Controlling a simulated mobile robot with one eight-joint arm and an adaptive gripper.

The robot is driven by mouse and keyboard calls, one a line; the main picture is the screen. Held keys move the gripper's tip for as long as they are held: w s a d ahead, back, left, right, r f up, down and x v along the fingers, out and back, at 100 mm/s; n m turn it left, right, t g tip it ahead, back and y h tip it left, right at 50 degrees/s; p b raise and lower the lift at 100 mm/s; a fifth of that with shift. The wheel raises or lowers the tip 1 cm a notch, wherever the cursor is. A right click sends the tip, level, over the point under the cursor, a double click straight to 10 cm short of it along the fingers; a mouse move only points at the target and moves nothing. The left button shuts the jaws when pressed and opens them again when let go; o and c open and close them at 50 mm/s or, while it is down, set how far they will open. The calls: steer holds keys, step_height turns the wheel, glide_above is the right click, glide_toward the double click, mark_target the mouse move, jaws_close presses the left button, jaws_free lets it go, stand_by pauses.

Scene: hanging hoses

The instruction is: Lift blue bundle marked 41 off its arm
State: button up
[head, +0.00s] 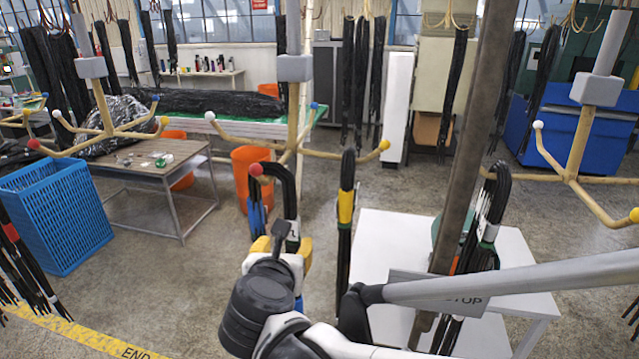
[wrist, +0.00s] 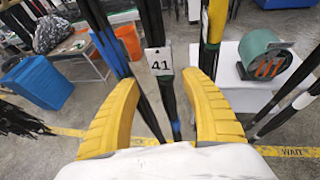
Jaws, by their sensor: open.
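The bundle marked 41 is dark hoses (head: 287,190) hung over the red-tipped rack arm (head: 259,170) in the head view. A blue band shows on its left strand (head: 257,217). In the wrist view its white 41 tag (wrist: 159,62) hangs facing me on a dark strand with blue lower down (wrist: 176,130). My gripper (wrist: 160,80) is open, with one yellow finger on each side of the tagged strand and visible gaps to it. In the head view my gripper (head: 282,248) is below the rack arm at the bundle. Whether a finger touches the hoses is unclear.
A yellow-banded bundle (head: 345,206) hangs close to the right. A dark post (head: 470,140) and a white table (head: 385,235) stand farther right. Another bundle (head: 490,215) hangs near the post. A blue basket (head: 57,215) and orange bin (head: 250,165) stand left.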

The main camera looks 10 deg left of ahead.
mark_target(292, 241)
steer(key=x, duration=0.6)
steer(key=shift+w+d+f, duration=0.2)
steer(key=shift+d+f, duration=0.05)
steer(key=shift+d, duration=0.1)
steer(key=shift+r, duration=0.1)
jaws_close()
